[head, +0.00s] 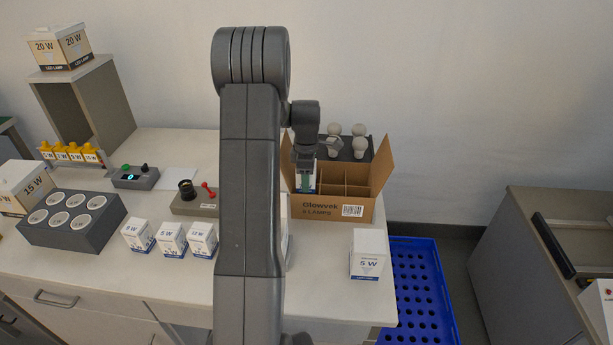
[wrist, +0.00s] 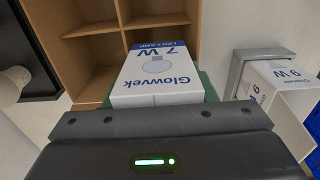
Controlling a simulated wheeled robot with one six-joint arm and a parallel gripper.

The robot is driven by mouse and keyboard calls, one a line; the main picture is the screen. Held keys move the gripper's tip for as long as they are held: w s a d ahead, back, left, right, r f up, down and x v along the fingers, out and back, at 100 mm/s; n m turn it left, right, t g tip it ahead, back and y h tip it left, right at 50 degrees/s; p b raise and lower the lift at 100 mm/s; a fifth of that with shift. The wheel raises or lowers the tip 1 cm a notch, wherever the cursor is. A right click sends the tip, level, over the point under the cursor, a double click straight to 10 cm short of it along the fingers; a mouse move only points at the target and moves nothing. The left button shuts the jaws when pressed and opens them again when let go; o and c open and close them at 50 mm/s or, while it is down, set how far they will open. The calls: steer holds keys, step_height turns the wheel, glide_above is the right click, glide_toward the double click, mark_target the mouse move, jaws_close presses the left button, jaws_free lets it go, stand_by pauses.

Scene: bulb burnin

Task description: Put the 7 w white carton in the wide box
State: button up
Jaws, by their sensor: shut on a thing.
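The 7 W white carton (wrist: 158,68), with a blue band and lamp print, is held between the green-lined jaws of my gripper (head: 305,178). In the head view the carton (head: 305,187) shows at the left end of the wide brown box (head: 325,208). This open box is divided into compartments, and its dividers (wrist: 110,28) show beyond the carton in the wrist view. The compartments I can see look empty. I cannot tell whether the carton's lower end is inside a compartment or just above it.
Several small white cartons (head: 172,240) stand left of my arm, by a grey socket block (head: 72,222). A dark rack of bulbs (head: 355,152) is behind the box. A blue crate (head: 420,290) is at right.

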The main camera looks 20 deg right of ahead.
steer(key=shift+f+b, duration=0.95)
steer(key=shift+f, duration=0.7)
steer(key=o, duration=0.7)
steer(key=shift+r, duration=0.15)
steer(key=shift+r+p, duration=2.9)
steer(key=shift+r, duration=1.55)
